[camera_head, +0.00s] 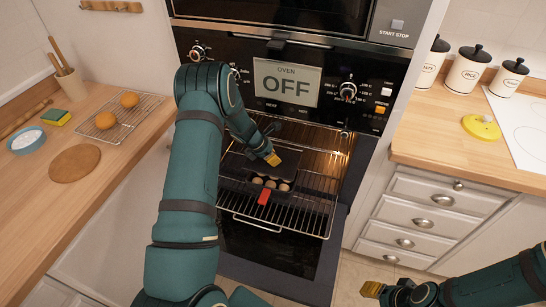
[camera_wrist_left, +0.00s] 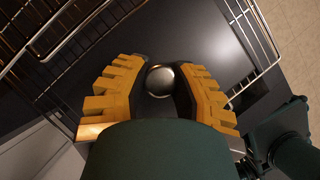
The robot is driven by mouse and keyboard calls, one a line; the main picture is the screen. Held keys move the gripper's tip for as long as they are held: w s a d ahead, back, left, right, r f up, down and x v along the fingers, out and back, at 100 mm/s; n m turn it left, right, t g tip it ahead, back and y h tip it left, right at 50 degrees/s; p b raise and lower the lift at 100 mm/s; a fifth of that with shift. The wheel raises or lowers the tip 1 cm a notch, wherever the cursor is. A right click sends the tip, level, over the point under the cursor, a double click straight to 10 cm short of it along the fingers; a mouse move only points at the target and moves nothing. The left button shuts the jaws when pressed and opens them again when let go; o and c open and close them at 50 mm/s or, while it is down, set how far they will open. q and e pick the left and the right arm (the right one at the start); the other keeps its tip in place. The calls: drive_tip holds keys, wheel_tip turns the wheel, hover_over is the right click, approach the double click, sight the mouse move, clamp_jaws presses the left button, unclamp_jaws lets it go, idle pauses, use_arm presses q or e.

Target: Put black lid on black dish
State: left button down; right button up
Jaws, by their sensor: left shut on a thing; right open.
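The black dish (camera_head: 292,187) stands on the pulled-out oven rack with several round pale pieces in it. A red piece (camera_head: 264,196) shows at its front side. My left gripper (camera_head: 273,159) is shut on the silver knob (camera_wrist_left: 160,80) of the black lid (camera_head: 287,164). In the left wrist view the knob sits between the yellow fingers, with the dark lid (camera_wrist_left: 200,45) below. The lid is over the rear part of the dish, leaving the front pieces uncovered. I cannot tell whether it touches the dish. My right gripper (camera_head: 372,289) is open and empty at the lower right.
The oven rack (camera_head: 318,205) sticks out above the lowered oven door (camera_head: 250,238). The oven display (camera_head: 286,83) reads OFF. The left counter holds a cooling rack (camera_head: 125,118), a round board (camera_head: 75,163) and a blue bowl (camera_head: 26,140). The right counter holds canisters and a yellow lid (camera_head: 481,127).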

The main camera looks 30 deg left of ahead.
use_arm(q)
drive_tip(key=shift+f+b, duration=0.9)
drive_tip(key=shift+f, duration=0.2)
drive_tip(key=shift+f+b, duration=0.75)
drive_tip(key=shift+f, duration=0.15)
drive_tip(key=shift+d+f+b, duration=0.1)
drive_tip(key=shift+f+b, duration=0.75)
drive_tip(key=shift+f, duration=0.4)
drive_tip(key=c, duration=0.7)
unclamp_jaws()
drive_tip(key=shift+c, duration=0.2)
drive_tip(key=v, duration=1.2)
